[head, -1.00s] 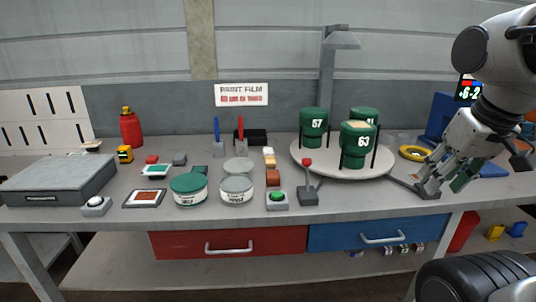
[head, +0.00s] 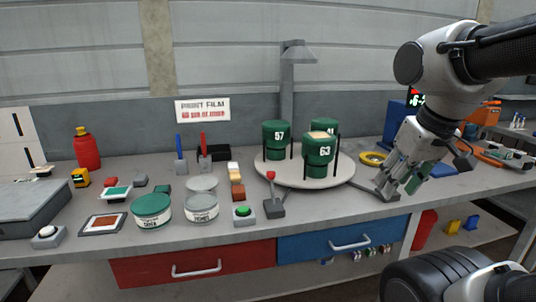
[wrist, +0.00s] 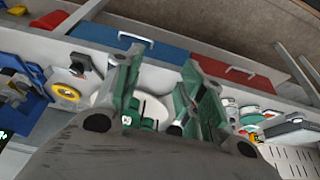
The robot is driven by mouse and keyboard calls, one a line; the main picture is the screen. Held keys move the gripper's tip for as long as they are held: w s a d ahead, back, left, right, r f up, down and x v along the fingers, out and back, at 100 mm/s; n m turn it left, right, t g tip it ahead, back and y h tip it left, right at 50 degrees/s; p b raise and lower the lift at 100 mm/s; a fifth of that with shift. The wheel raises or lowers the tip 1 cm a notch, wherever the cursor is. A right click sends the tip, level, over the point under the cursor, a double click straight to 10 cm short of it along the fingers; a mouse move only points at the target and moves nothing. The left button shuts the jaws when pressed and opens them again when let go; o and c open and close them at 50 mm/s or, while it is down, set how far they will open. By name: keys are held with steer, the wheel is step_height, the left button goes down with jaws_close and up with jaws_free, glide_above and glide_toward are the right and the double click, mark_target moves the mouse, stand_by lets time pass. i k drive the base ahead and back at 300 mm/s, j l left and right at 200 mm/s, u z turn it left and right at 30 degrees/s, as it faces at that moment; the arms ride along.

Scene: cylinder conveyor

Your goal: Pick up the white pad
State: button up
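My gripper (head: 398,188) hangs over the right part of the bench, well to the right of the pads. In the wrist view my gripper (wrist: 163,58) has its fingers apart, with nothing held between them. I cannot make out the white pad there.
Green cylinders, including number 63 (head: 319,158), stand on the turntable between my gripper and the pads. A lever (head: 272,198) and a green button box (head: 243,214) stand nearby. Yellow tape (head: 373,158) lies near my gripper. A lamp post (head: 287,90) rises behind.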

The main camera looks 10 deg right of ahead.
mark_target(231, 166)
steer(key=i+j, duration=0.3)
steer(key=i, duration=0.15)
steer(key=i+j, duration=0.35)
steer(key=i, duration=0.1)
